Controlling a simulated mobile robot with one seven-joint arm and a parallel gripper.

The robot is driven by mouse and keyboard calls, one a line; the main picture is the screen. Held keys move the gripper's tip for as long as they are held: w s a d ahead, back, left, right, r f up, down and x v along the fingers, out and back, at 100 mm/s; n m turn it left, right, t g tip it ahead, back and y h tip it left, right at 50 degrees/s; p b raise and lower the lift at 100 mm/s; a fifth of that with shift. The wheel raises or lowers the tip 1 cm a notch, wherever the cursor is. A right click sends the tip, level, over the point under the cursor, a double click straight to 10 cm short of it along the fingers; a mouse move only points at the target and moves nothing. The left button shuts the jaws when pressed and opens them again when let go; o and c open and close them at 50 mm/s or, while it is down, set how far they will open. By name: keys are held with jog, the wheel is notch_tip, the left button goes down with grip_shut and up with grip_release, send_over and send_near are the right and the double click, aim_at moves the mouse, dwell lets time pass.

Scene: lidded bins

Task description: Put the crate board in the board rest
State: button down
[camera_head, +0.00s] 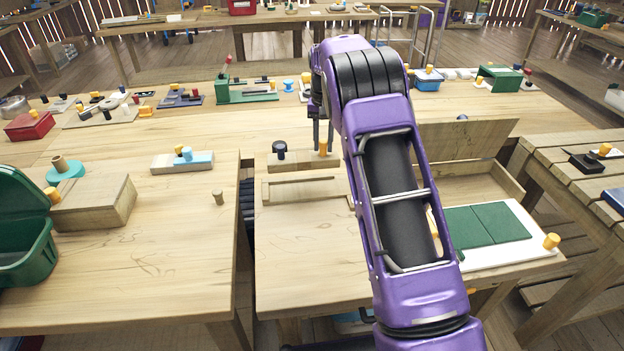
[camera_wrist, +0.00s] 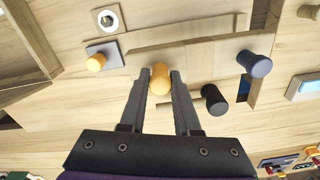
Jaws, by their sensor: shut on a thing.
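My gripper (camera_head: 322,146) is behind my purple forearm in the head view. In the wrist view its two fingers (camera_wrist: 160,82) are closed on the sides of a yellow knob (camera_wrist: 160,76). The knob appears to belong to a pale wooden board (camera_head: 300,162), which I take for the crate board. A dark blue knob (camera_head: 279,149) stands at its left end. In front of it lies a long wooden piece with a narrow slot (camera_head: 303,189), likely the board rest; it also shows in the wrist view (camera_wrist: 188,32). I cannot tell whether the board is lifted.
An open wooden crate (camera_head: 490,185) and a white tray with green panels (camera_head: 530,255) are at the right. A light blue block (camera_head: 196,162), a peg (camera_head: 218,197), a wooden box (camera_head: 95,205) and a green bin (camera_head: 25,235) are left. A dark gap (camera_head: 247,205) splits the tables.

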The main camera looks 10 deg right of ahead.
notch_tip(320, 180, down, 9)
jog(key=shift+r, duration=0.1)
dwell(0.3)
jog(key=c, duration=0.6)
grip_release()
jog(key=shift+f, duration=0.2)
notch_tip(320, 180, up, 11)
jog(key=shift+f, duration=0.1)
jog(key=shift+s+r, duration=0.1)
jog(key=shift+r, duration=0.65)
jog(key=shift+r, duration=0.1)
